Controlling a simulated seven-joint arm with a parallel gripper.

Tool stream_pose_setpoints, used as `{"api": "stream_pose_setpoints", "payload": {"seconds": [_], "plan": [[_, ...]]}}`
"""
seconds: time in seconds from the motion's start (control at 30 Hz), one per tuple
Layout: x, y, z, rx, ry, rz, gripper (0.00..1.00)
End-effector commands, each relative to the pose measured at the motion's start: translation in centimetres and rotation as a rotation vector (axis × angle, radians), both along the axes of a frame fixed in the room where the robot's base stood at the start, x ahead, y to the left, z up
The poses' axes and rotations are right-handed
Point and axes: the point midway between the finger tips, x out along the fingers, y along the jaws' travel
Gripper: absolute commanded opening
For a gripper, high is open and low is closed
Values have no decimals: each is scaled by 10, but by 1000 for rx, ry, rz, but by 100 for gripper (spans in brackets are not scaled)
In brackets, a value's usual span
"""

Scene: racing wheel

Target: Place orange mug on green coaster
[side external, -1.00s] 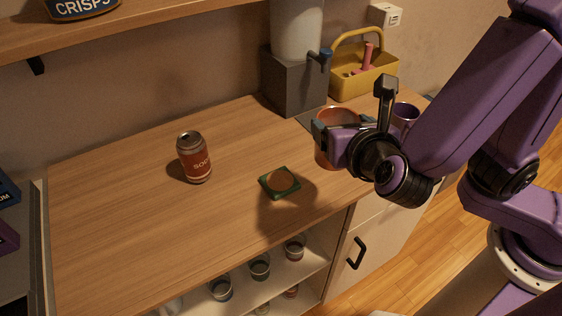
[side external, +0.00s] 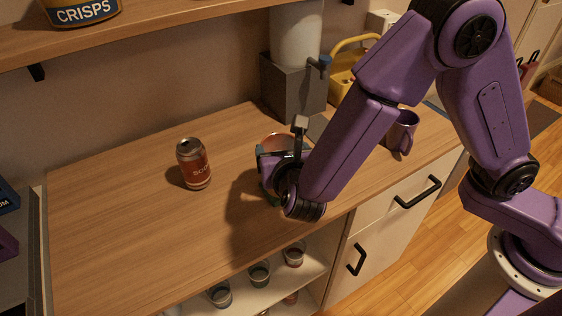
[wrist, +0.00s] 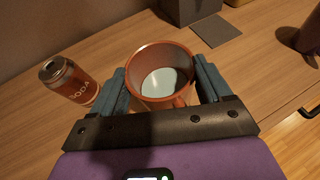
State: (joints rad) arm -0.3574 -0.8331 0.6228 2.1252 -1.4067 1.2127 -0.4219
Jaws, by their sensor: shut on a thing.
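The orange mug (side external: 277,140) is upright between the fingers of my gripper (side external: 282,160), above the counter. In the wrist view the mug (wrist: 160,68) shows its round rim and pale inside, with the two blue-grey fingers of my gripper (wrist: 163,82) against its left and right sides.
A soda can (side external: 194,164) stands on the counter left of the mug. A purple mug (side external: 401,131) stands to the right, partly behind my arm. A grey dispenser (side external: 293,85) and a yellow caddy (side external: 342,80) stand at the back. The counter's left part is clear.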

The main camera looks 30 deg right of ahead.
Motion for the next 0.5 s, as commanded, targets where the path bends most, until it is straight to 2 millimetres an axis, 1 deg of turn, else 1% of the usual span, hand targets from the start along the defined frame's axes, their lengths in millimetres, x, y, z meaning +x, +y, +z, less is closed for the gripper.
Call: {"api": "stream_pose_setpoints", "payload": {"seconds": [0.03,0.23,0.33,0.5], "plan": [[3,1,-4,-2,-1,-1,3],[2,1,-28,-3,-1,-1,3],[2,1,-32,0,-2,-1,3],[2,1,-32,1,-3,-1,3]]}}
